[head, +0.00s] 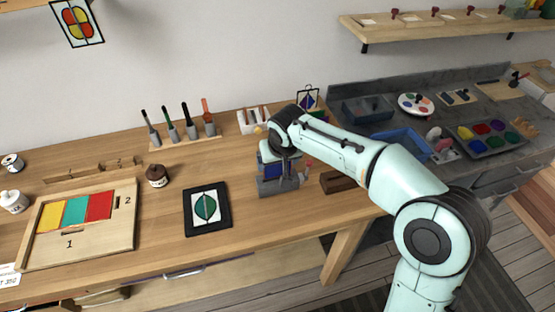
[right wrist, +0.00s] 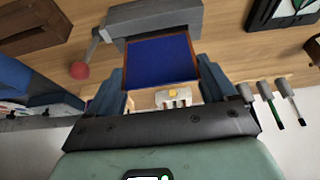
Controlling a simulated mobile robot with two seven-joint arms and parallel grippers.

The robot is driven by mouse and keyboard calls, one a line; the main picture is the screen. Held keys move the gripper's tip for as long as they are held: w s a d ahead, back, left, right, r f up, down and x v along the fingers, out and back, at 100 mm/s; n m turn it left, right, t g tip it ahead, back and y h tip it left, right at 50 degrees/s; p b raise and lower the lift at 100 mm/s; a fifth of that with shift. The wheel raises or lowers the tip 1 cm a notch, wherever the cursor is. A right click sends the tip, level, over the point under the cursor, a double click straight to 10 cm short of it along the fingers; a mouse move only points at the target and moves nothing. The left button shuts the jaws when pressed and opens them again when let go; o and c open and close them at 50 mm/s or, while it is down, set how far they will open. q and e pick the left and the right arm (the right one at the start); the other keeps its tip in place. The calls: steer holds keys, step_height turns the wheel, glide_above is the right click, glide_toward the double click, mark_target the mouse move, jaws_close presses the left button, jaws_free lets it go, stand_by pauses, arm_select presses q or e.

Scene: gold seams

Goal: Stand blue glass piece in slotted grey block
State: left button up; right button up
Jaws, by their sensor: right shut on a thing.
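The blue glass piece (right wrist: 160,60) is a flat blue square with copper-coloured edges. My right gripper (right wrist: 163,75) is shut on it, one finger at each side edge. The slotted grey block (head: 280,187) stands on the workbench below my right gripper, which also shows in the head view (head: 276,160). In the right wrist view the block (right wrist: 155,20) meets the far edge of the glass; I cannot tell whether that edge is inside the slot. A lever with a red knob (right wrist: 80,70) sticks out beside the block. My left gripper is not in view.
A dark framed leaf panel (head: 207,208) lies left of the block, and a brown wooden block (head: 338,181) lies to its right. A tool rack (head: 183,135) and a white holder (head: 253,119) stand behind. A wooden tray with coloured glass (head: 120,228) lies far left.

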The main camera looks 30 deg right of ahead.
mark_target(278, 169)
steer(key=shift+f+b, duration=1.3)
steer(key=shift+f, duration=0.5)
stand_by(1.7)
steer(key=o, duration=0.9)
steer(key=shift+c, duration=0.2)
steer(key=shift+r+p, duration=2.8)
steer(key=shift+r, duration=0.7)
